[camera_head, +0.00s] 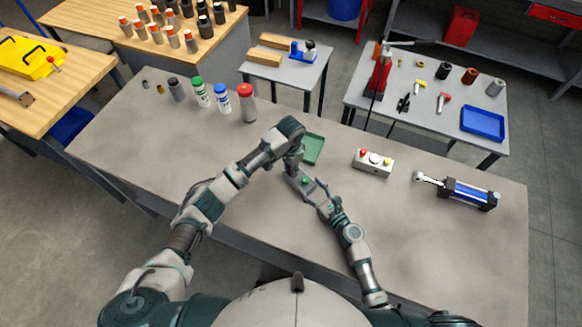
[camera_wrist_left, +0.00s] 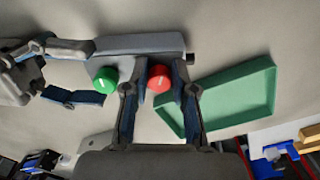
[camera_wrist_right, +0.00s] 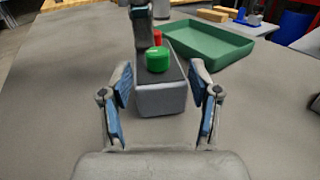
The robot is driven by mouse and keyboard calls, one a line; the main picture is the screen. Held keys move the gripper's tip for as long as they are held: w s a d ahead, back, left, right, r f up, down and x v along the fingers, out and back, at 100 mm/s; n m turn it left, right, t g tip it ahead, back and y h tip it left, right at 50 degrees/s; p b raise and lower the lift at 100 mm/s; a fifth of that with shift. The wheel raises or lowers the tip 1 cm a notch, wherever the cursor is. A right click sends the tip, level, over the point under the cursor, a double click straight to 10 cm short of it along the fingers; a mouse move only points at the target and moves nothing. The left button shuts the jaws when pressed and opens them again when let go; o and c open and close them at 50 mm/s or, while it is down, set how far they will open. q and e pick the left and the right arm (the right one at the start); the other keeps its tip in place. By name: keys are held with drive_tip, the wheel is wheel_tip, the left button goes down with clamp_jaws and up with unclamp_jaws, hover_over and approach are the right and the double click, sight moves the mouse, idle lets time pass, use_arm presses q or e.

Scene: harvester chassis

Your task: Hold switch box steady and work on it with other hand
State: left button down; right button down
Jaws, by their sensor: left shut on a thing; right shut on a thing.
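The grey switch box (camera_head: 291,184) lies on the table in front of me, with a green button (camera_wrist_left: 105,80) and a red button (camera_wrist_left: 159,78) on top. My left gripper (camera_wrist_left: 160,88) comes down from above, its fingers on either side of the red button. My right gripper (camera_wrist_right: 160,100) is at the near end of the switch box (camera_wrist_right: 160,98), beside the green button, one finger on each side. Its finger contact is hard to see. In the head view the left gripper (camera_head: 295,168) hides part of the box.
A green tray (camera_head: 313,150) lies just behind the switch box. A white box with coloured buttons (camera_head: 373,162) and a blue cylinder (camera_head: 470,194) lie to the right. Several bottles (camera_head: 222,98) stand at the back left. The table front left is clear.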

use_arm(q)
drive_tip(key=n, duration=0.3)
drive_tip(key=shift+w+a+f+n, duration=0.1)
drive_tip(key=shift+w+a+n, duration=0.1)
drive_tip(key=shift+a+n, duration=0.15)
use_arm(e)
drive_tip(key=shift+d, duration=0.4)
use_arm(q)
drive_tip(key=shift+n, duration=0.45)
use_arm(e)
drive_tip(key=shift+f, duration=0.1)
use_arm(q)
drive_tip(key=shift+a, duration=0.1)
use_arm(e)
drive_tip(key=shift+f, duration=0.1)
use_arm(q)
drive_tip(key=c, duration=0.9)
unclamp_jaws()
drive_tip(key=shift+c, duration=0.2)
drive_tip(key=shift+s+d, duration=0.1)
drive_tip(key=shift+d, duration=0.2)
use_arm(e)
drive_tip(key=shift+a, duration=0.15)
use_arm(q)
drive_tip(key=shift+r, duration=0.2)
